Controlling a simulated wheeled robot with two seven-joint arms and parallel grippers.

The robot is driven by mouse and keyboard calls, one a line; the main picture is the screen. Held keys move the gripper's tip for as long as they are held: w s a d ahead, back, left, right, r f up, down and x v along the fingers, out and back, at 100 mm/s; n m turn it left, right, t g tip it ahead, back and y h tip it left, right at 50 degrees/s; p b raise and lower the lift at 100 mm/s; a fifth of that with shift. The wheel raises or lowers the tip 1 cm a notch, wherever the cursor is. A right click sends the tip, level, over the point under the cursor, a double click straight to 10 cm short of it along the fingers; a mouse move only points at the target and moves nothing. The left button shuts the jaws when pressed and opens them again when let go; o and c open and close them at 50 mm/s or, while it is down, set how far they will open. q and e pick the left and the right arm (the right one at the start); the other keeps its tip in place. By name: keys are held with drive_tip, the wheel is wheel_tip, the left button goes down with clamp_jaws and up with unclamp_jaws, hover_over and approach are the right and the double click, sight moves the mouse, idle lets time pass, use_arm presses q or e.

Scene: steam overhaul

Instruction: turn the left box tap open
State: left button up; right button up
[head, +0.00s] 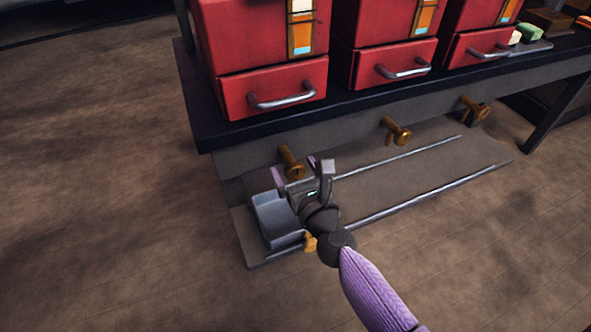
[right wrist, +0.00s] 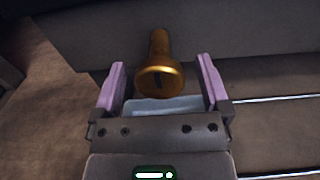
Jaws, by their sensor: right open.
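The left box tap (head: 291,160) is a brass tap sticking out of the dark beam under the leftmost red box (head: 262,60). My right gripper (head: 296,170) is in front of it, open, with its purple-lined fingers pointing at it. My left gripper is not in view.
A grey-blue tray (head: 266,226) sits below the left tap on a board with two metal rails (head: 425,197). Two more brass taps (head: 396,132) (head: 474,108) stick out further right. Red drawers with handles (head: 283,99) stand above. The floor at left is clear.

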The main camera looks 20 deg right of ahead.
drive_tip(key=c, duration=1.3)
